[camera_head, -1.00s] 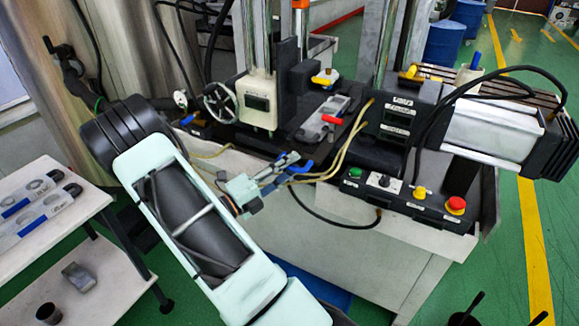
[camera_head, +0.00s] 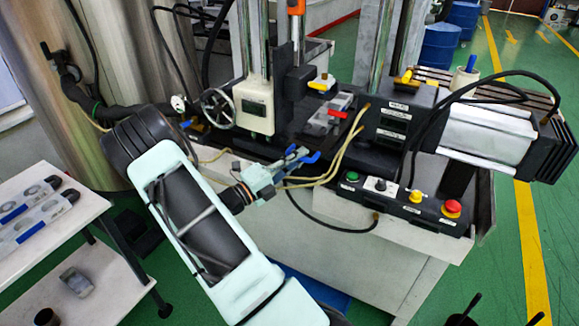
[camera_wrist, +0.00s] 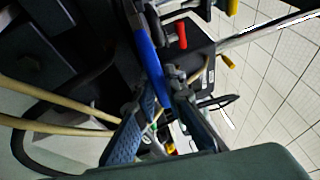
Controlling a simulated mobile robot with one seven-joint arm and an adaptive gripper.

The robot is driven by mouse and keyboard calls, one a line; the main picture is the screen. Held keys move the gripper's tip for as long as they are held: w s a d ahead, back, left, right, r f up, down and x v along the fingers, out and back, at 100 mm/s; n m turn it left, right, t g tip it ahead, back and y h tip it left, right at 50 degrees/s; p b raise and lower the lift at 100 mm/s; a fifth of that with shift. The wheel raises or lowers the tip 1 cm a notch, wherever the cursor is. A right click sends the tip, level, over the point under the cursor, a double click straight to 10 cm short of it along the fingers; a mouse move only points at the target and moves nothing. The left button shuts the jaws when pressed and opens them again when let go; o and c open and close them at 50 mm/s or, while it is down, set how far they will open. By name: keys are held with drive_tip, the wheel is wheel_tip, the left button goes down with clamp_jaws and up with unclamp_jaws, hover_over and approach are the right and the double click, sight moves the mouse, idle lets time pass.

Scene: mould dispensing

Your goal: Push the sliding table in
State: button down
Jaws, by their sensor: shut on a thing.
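The sliding table (camera_head: 318,141) is a dark plate at the machine's front opening, under the column. A blue handle (camera_head: 311,158) sticks out at its near end. My gripper (camera_head: 297,158) is at this handle. In the wrist view, the blue handle (camera_wrist: 148,52) runs down between the fingers of my gripper (camera_wrist: 152,112), which are closed on it. The red grip (camera_wrist: 180,36) also shows in the wrist view.
The control panel (camera_head: 405,205) with several buttons is right of my gripper. Yellowish hoses (camera_head: 345,150) hang close to the handle. A handwheel (camera_head: 218,107) is at the left of the column. A white shelf (camera_head: 45,215) with moulds stands at the far left.

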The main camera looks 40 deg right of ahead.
drive_tip(key=shift+w+d+r, duration=0.1)
drive_tip(key=shift+w+d, duration=0.2)
drive_tip(key=shift+d, duration=0.35)
drive_tip(key=shift+w+d, duration=0.3)
drive_tip(key=shift+d, duration=0.3)
drive_tip(key=c, duration=2)
unclamp_jaws()
drive_tip(key=shift+d, duration=0.2)
drive_tip(key=shift+o, duration=0.2)
drive_tip(key=shift+a, duration=0.1)
drive_tip(key=a+f, duration=0.2)
drive_tip(key=a, duration=1)
drive_tip(key=shift+d, duration=0.1)
